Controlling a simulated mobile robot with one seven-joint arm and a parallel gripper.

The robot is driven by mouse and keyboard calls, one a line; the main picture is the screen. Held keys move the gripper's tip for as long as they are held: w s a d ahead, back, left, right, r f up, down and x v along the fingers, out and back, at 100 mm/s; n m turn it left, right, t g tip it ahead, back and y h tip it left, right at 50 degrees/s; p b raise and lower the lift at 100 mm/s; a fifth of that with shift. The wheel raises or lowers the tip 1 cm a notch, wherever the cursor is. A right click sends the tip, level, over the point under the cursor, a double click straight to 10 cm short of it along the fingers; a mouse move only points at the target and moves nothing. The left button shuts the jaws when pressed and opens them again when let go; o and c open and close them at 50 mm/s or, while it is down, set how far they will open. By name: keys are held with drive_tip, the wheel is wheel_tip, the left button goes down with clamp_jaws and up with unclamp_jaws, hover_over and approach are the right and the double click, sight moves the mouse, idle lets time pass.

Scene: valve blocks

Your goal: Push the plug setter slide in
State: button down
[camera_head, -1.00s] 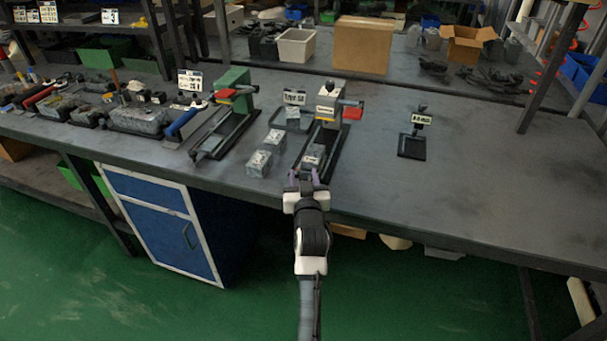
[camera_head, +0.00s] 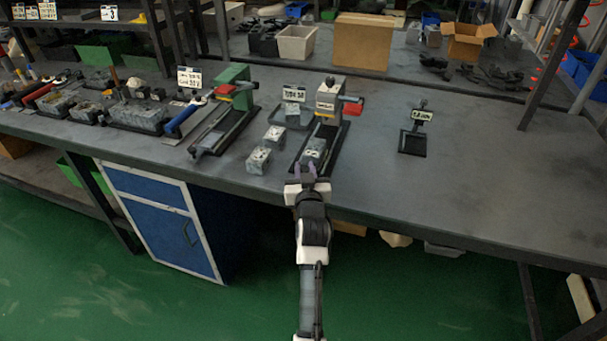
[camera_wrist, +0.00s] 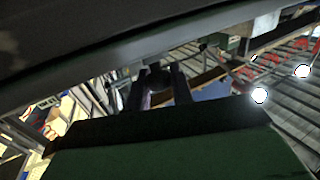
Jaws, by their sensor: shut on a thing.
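The plug setter (camera_head: 329,99) is the grey-white station with a red part and a dark rail running toward the bench's front edge. Its slide carries a grey valve block (camera_head: 314,148) on the near half of the rail, with bare rail between the block and the station head. My gripper (camera_head: 306,171) is at the rail's near end, shut on the slide's front end, just in front of the block. In the wrist view, my gripper's fingers (camera_wrist: 159,88) sit either side of a dark round knob (camera_wrist: 157,76). The grip is dark and partly hidden.
Two loose grey blocks (camera_head: 259,160) sit left of the rail. A green station (camera_head: 235,85) with its own rail stands further left, beside trays of parts. A small black stand (camera_head: 413,141) is on the right. The bench (camera_head: 490,190) is clear at right.

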sight(308, 158)
drive_tip(key=w, duration=0.1)
drive_tip(key=w+d+b, duration=0.1)
drive_tip(key=w, duration=0.1)
drive_tip(key=shift+w+d, duration=0.1)
drive_tip(key=shift+w, duration=0.1)
drive_tip(key=c, duration=1.3)
unclamp_jaws()
drive_tip(key=shift+o, duration=0.2)
drive_tip(key=s+d+b, duration=0.1)
drive_tip(key=s+b, duration=0.2)
drive_tip(key=s, duration=1.1)
drive_tip(key=shift+w, duration=0.1)
